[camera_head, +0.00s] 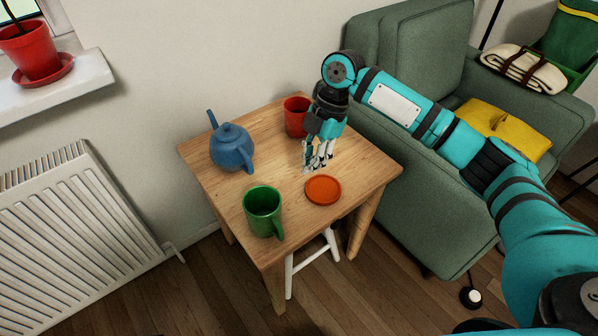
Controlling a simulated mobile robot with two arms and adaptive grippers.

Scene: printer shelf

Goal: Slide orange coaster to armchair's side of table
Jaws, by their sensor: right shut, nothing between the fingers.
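The orange coaster (323,190) lies flat on the wooden table (222,188), toward the table's right front part. The green armchair (398,208) stands against the right side of the table. My right gripper (317,168) points down over the table, just behind the coaster in the picture. Its fingers are shut and empty. I cannot tell whether the fingertips touch the tabletop; they appear apart from the coaster. My left gripper is out of view.
A green mug (262,211) stands left of the coaster. A blue teapot (231,148) stands at the table's back left, and a red cup (296,116) at the back beside my right gripper. A yellow cushion (508,128) lies on the armchair. A radiator (75,240) is on the left.

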